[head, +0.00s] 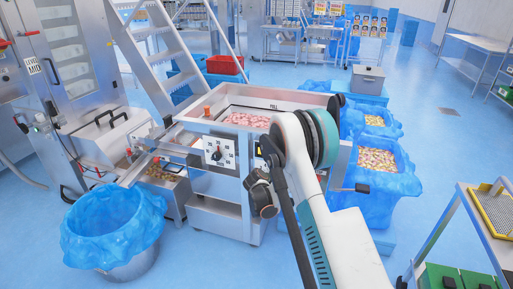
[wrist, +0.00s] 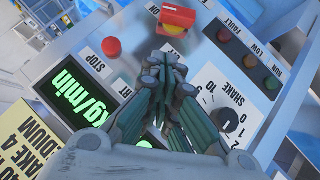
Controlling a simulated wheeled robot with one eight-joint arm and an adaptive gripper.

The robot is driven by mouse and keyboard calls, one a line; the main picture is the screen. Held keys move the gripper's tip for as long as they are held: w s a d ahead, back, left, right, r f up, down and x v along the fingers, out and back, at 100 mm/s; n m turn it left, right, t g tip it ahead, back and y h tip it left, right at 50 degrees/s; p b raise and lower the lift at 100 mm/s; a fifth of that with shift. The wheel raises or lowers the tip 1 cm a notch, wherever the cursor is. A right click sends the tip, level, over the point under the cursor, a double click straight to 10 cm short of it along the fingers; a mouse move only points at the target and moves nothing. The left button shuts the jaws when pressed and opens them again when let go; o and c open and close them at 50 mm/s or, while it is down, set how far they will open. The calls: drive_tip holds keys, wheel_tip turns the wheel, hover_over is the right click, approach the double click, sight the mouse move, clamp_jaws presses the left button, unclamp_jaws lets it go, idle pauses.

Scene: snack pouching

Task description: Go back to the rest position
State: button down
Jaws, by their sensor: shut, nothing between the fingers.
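My gripper (wrist: 166,72) shows in the wrist view with its dark fingers closed together and nothing between them. It is in front of a tilted control panel (wrist: 215,75) and covers the panel's middle. Around the fingers are a red stop button (wrist: 111,46), a red switch on a yellow base (wrist: 177,18), a green lit display (wrist: 78,95) and a black dial (wrist: 228,120) marked SHAKE. Whether the fingertips touch the panel I cannot tell. In the head view my white arm reaches up from the bottom right, and the fingers cannot be made out there.
A steel machine (head: 218,190) with a hopper of pink pieces (head: 247,120) stands in front. A blue-lined bin (head: 112,228) is at left; blue-lined crates of snacks (head: 385,190) are at right. A yellow-tray rack (head: 495,212) stands far right. Blue floor (head: 440,125) is clear between.

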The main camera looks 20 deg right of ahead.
drive_tip(key=s+a+r+n+y, duration=0.1)
drive_tip(key=s+a+r+y, duration=0.15)
drive_tip(key=s+r, duration=0.4)
drive_tip(key=s+a+r+y, duration=0.1)
drive_tip(key=s+a+r, duration=0.2)
drive_tip(key=r, duration=0.7)
drive_tip(key=s+a+r+n+y, duration=0.1)
drive_tip(key=s+a+r, duration=0.1)
drive_tip(key=s+r, duration=0.45)
drive_tip(key=s+a+r+y, duration=0.1)
drive_tip(key=s+a, duration=0.2)
drive_tip(key=s, duration=0.5)
drive_tip(key=s+a+r+n+t+y, duration=0.1)
drive_tip(key=s+a+r+y, duration=0.1)
drive_tip(key=s, duration=0.6)
drive_tip(key=s+a+r+n+t+y, duration=0.1)
drive_tip(key=s+a+r+y, duration=0.1)
drive_tip(key=s+a, duration=0.3)
drive_tip(key=s, duration=0.4)
drive_tip(key=shift+r, duration=0.2)
